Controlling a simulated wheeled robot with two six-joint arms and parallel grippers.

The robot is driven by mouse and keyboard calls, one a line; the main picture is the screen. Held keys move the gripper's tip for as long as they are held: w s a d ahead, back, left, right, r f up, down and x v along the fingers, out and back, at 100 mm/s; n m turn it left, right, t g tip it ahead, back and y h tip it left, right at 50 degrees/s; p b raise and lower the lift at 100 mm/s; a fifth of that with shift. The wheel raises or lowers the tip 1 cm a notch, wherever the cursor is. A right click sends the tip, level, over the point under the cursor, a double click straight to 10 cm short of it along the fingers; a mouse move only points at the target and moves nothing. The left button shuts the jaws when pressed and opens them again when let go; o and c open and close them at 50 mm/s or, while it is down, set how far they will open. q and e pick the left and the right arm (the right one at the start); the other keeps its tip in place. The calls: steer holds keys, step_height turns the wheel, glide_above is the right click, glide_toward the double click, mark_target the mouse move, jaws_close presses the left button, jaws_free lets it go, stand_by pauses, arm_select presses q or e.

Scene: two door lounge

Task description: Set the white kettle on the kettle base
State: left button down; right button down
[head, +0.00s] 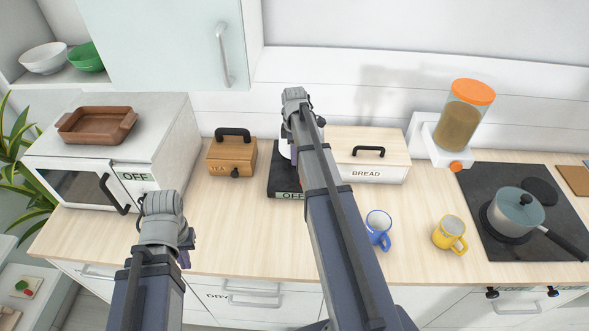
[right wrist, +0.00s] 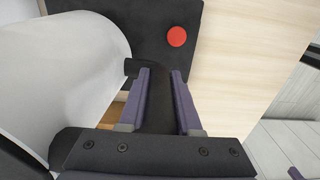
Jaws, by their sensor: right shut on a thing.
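The white kettle (right wrist: 65,75) fills the left of the right wrist view, with its black handle (right wrist: 157,105) between the purple fingers of my right gripper (right wrist: 161,74). My right gripper is shut on that handle. In the head view only a white sliver of the kettle (head: 285,150) shows behind my right arm. The black kettle base (head: 283,184), with an OFF label, lies under it on the counter; it also shows in the right wrist view (right wrist: 110,25). I cannot tell whether the kettle touches the base. My left gripper (head: 184,258) is low at left, its fingers mostly hidden.
A tea box (head: 222,160) stands left of the base and a bread box (head: 382,172) right of it. A blue mug (head: 377,230) and yellow mug (head: 447,236) stand near the front edge. A microwave (head: 150,140) is at left, a hob (head: 500,245) at right.

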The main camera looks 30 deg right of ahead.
steer(key=shift+f+b, duration=1.8)
steer(key=shift+f, duration=0.25)
steer(key=shift+f, duration=0.1)
steer(key=c, duration=0.6)
jaws_free()
step_height(320, 180, up, 12)
steer(key=p, duration=1.2)
steer(key=shift+r, duration=0.2)
